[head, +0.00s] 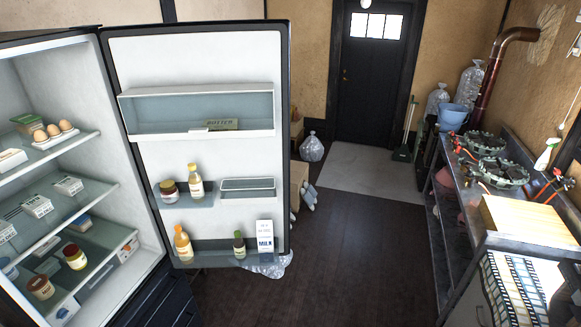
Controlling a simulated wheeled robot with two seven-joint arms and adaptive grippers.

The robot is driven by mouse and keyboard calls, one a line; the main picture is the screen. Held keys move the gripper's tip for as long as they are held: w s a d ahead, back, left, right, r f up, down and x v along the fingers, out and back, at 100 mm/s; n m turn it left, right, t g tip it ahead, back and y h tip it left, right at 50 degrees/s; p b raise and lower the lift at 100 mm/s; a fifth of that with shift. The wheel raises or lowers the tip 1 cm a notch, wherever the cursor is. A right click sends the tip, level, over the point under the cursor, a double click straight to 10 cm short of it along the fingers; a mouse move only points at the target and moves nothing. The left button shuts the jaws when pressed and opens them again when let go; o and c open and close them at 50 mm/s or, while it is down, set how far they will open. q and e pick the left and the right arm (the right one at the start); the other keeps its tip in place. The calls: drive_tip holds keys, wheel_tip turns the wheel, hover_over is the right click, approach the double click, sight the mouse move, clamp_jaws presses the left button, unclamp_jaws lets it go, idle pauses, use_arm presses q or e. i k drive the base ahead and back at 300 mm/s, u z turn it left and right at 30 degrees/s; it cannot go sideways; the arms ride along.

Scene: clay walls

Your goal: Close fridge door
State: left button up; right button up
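The fridge (140,215) stands at the left with its door (200,65) swung wide open. The door's inner face is turned toward me, with its hinge side next to the fridge body. The door shelves hold a butter box (221,124), jars, bottles and a milk carton (265,236). Inside the fridge are eggs (53,131), small boxes and jars on glass shelves. Neither of my grippers shows in the head view. The door's outer face and handle are hidden.
A metal counter (463,205) with burners (481,143) and a wooden board (527,219) runs along the right. Dark floor (365,245) lies clear between fridge and counter. A black house door (374,80), a mat (370,172) and clear bags (312,148) are at the back.

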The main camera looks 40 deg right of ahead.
sight(163, 60)
drive_tip(key=z, duration=1.95)
drive_tip(key=i, duration=4.4)
drive_tip(key=u, duration=4.15)
drive_tip(key=i, duration=0.9)
drive_tip(key=z, duration=0.15)
drive_tip(key=k, duration=0.15)
drive_tip(key=u, duration=0.2)
